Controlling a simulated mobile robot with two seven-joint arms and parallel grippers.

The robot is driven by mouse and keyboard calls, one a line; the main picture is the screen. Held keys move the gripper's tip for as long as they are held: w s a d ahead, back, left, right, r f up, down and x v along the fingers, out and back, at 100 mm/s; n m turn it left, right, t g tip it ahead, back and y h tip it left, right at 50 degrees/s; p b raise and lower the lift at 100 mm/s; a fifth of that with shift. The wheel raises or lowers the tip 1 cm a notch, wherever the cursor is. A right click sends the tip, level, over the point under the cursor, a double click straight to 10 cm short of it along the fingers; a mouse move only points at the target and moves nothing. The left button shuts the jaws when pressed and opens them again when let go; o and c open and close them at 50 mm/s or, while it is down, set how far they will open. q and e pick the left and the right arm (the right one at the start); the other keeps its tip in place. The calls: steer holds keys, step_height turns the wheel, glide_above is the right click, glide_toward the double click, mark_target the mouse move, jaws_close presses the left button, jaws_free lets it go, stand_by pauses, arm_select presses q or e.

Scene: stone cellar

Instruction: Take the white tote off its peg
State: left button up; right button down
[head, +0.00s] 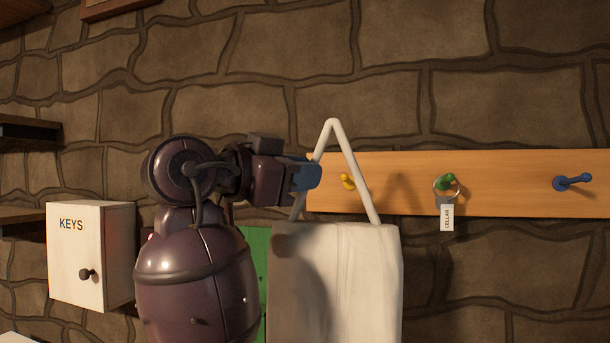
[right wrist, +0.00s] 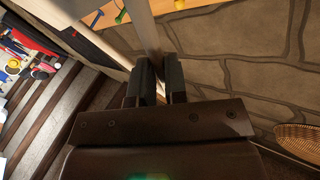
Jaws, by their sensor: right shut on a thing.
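The white tote (head: 335,270) hangs upright in front of the wooden peg rail (head: 510,180), with its handle (head: 358,165) drawn up into a tall triangle. My right gripper (head: 306,173) is shut on the left strand of this handle. In the right wrist view the pale handle (right wrist: 147,38) runs between the two closed fingers (right wrist: 155,82). The handle's top stands above the rail, and the yellow peg (head: 347,182) shows inside the loop, below the top and apart from it. My left gripper is not in view.
A green peg (head: 446,181) holds a ring with a "CELLAR" tag (head: 447,217). A blue peg (head: 570,182) is bare. A white "KEYS" box (head: 78,255) is on the left. Something green (head: 256,265) hangs behind the tote. A wicker basket (right wrist: 298,143) shows in the right wrist view.

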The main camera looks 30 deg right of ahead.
steer(key=shift+s+a+r, duration=0.15)
steer(key=shift+s+a, duration=0.3)
steer(key=shift+a, duration=0.05)
steer(key=shift+s+a+r, duration=0.15)
steer(key=shift+s+a, duration=0.25)
steer(key=shift+a, duration=0.1)
stand_by(0.3)
